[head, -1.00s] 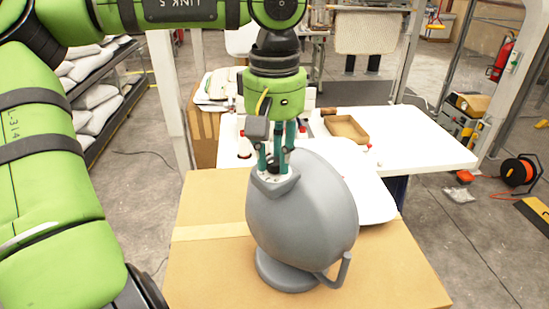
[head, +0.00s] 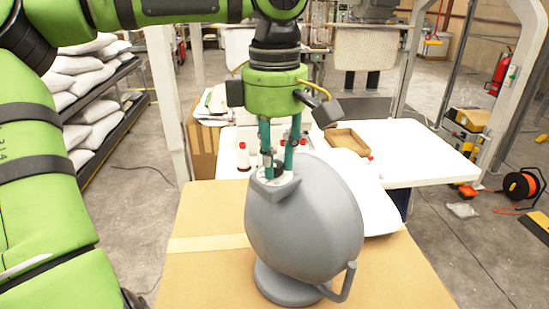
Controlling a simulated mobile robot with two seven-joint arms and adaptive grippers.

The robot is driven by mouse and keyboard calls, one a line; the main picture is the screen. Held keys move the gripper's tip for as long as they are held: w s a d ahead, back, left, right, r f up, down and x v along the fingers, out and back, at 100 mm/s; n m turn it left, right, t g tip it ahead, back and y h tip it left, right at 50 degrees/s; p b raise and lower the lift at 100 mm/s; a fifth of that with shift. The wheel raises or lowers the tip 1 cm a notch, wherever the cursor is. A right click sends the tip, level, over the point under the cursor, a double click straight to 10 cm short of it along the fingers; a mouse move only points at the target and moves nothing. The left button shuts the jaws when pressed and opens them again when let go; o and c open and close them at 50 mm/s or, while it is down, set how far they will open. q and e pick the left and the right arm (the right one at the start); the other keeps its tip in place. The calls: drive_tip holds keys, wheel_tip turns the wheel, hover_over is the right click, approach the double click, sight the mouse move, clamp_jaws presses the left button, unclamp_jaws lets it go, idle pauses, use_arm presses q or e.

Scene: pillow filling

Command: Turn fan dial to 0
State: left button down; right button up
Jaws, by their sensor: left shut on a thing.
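The grey fan (head: 303,222) stands on a cardboard box (head: 195,275), with its round base below and a handle at lower right. A small control panel with pale markings sits on top of its housing, and the dial (head: 272,171) there is mostly hidden by the fingers. My left gripper (head: 276,168) points straight down from above. Its teal fingers are shut on the dial at the panel. The dial's number setting is too small to read. My right gripper is not in the head view.
A white table (head: 415,150) stands behind the fan, with an open cardboard tray (head: 346,141) and several red-capped bottles (head: 243,157). Shelves with white sacks (head: 92,100) are at left. A cable reel (head: 520,184) lies on the floor at right.

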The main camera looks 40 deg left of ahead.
sight(275, 162)
use_arm(q)
drive_tip(key=shift+s+f+n, duration=0.1)
drive_tip(key=shift+f+n, duration=0.15)
drive_tip(key=shift+n, duration=0.45)
drive_tip(key=c, duration=1)
unclamp_jaws()
drive_tip(key=shift+r, duration=0.1)
wheel_tip(275, 162, up, 12)
